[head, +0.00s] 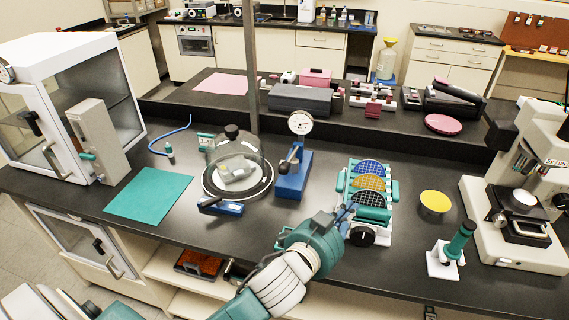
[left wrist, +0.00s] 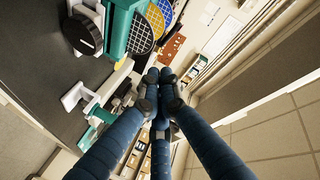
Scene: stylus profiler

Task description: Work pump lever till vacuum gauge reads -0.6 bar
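The blue hand pump (head: 293,180) stands upright on the bench, with a dark lever (head: 285,166) on its left side. The round white vacuum gauge (head: 300,122) sits on top; its needle is too small to read. A glass bell jar (head: 237,160) with a small pale object inside is left of the pump. My left gripper (head: 346,216) is right of and nearer than the pump, apart from it, by the slide rack. In the left wrist view its blue fingers (left wrist: 159,84) come together at the tips with nothing between them. My right gripper is not seen.
A teal rack with coloured discs (head: 367,200) stands close beside my left gripper. A green-handled tool (head: 455,245) and a microscope (head: 515,210) are further right. A teal mat (head: 148,194) and white cabinet (head: 70,95) are left. Bare bench lies in front of the pump.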

